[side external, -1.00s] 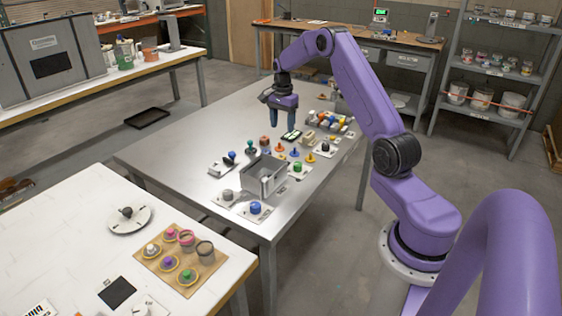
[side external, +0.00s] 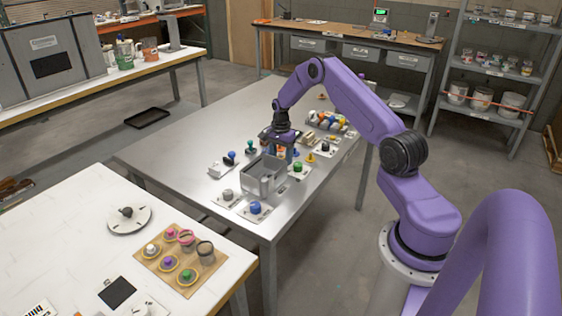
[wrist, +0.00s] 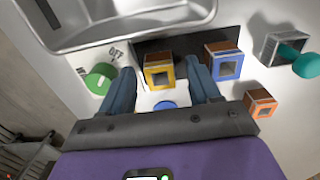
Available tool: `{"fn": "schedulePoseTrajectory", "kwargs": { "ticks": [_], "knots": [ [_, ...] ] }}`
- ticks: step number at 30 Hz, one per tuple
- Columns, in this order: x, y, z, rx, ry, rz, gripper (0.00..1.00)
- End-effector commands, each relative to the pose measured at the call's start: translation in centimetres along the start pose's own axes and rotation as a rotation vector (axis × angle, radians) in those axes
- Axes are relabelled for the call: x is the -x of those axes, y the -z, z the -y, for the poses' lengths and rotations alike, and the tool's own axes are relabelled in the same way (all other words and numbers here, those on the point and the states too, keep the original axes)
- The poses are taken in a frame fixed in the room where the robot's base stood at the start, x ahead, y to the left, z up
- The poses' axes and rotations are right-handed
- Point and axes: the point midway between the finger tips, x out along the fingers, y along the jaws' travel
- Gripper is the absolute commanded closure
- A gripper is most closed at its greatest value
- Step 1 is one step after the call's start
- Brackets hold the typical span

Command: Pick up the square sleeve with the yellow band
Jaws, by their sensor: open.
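The square sleeve with the yellow band (wrist: 159,68) stands in the wrist view near the grey bin, its square opening facing me. My gripper (wrist: 161,76) is open, with one blue finger to the left of the sleeve and one to the right. A gap shows on each side, and the right finger lies close to a blue-banded square sleeve (wrist: 223,49). In the side external view my gripper (side external: 281,152) is low over the table beside the bin, and an orange patch shows between its fingers. The yellow band cannot be made out there.
The grey metal bin (side external: 262,190) stands close by. An orange square sleeve (wrist: 260,101), a grey-banded sleeve (wrist: 272,47) with a teal piece, a green knob (wrist: 99,79) and a blue round piece (wrist: 165,105) are near. The table's far left (side external: 190,135) is clear.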

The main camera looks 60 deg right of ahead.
Motion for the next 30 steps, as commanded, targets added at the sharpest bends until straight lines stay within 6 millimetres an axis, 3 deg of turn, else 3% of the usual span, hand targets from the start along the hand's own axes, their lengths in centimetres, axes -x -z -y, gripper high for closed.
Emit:
{"fn": "schedulePoseTrajectory", "kwargs": {
  "ticks": [10, 15, 30],
  "knots": [
    [-0.8, -0.03, 0.07, 0.001, 0.002, -0.001, 0.38],
    [-0.79, -0.03, 0.06, 0.001, 0.002, -0.001, 0.92],
    [-0.28, -0.02, 0.09, 0.001, 0.002, -0.001, 0.93]
  ]
}}
